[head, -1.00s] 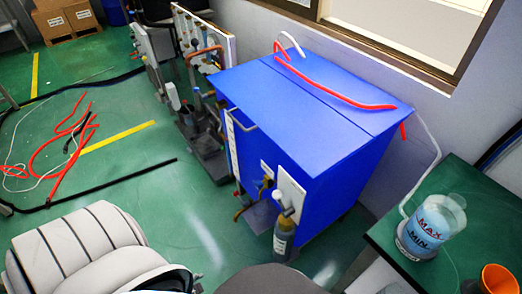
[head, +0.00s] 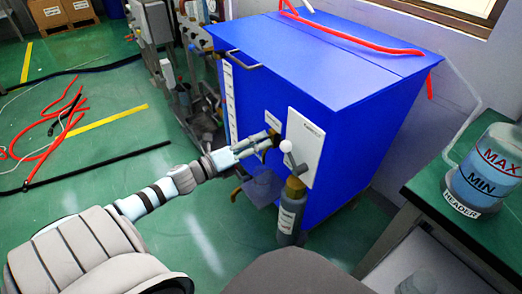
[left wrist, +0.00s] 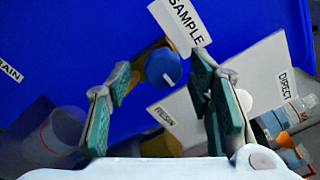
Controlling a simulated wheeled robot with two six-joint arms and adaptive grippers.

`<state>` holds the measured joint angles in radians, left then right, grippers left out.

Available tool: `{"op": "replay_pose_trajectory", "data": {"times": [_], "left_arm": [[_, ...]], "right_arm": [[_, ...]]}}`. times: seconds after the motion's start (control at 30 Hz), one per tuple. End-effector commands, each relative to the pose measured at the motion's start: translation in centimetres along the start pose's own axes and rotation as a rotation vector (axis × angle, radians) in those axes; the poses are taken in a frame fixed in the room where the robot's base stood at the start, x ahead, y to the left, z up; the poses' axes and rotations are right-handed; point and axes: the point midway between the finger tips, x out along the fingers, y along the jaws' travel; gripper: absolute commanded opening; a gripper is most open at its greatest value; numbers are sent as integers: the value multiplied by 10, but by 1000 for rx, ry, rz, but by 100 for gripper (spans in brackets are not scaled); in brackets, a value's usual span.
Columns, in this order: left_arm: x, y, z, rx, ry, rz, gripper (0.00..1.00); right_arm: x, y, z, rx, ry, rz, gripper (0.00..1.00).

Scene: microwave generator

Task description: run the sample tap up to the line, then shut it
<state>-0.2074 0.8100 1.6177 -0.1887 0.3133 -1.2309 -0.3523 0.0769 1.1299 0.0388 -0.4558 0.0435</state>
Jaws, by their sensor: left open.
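The sample tap shows in the left wrist view as a round blue knob (left wrist: 163,68) on a brass-coloured body, beside the white SAMPLE label (left wrist: 181,20). In the head view, my left gripper (head: 262,146) is at the tap on the front of the blue cabinet (head: 290,95) and partly hides it. The left wrist view shows my left gripper (left wrist: 163,112) open, its two green-padded fingers apart, with the knob beyond and between them. I cannot tell whether they touch it. A clear container with a reddish band (left wrist: 55,140) is at lower left there; its liquid level is unclear. My right gripper is out of view.
Close right of the tap are a white panel (head: 304,148), a lever with a white ball (head: 284,147) and a labelled grey bottle (head: 291,218). A header tank (head: 487,170) with MAX and MIN lines stands on the right table. Red hoses (head: 60,125) lie on the floor.

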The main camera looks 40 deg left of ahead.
Motion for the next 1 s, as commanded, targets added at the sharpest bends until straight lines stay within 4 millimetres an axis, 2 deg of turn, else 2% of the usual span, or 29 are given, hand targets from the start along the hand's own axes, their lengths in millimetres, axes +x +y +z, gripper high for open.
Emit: {"op": "replay_pose_trajectory", "data": {"times": [0.2,0.47,0.5,0.8,0.93,1.0], "left_arm": [[17,-2,2,0,-2,-1,48],[19,-2,3,-1,-2,2,48],[19,-2,3,-1,-2,2,46],[19,-2,2,-1,-2,2,0],[19,-3,4,-24,-2,3,0],[19,-4,5,-77,-4,4,0]], "right_arm": [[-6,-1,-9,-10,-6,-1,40],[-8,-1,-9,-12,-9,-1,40],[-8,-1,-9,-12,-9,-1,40],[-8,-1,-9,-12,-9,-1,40],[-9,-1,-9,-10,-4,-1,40],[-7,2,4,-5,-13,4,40]]}}
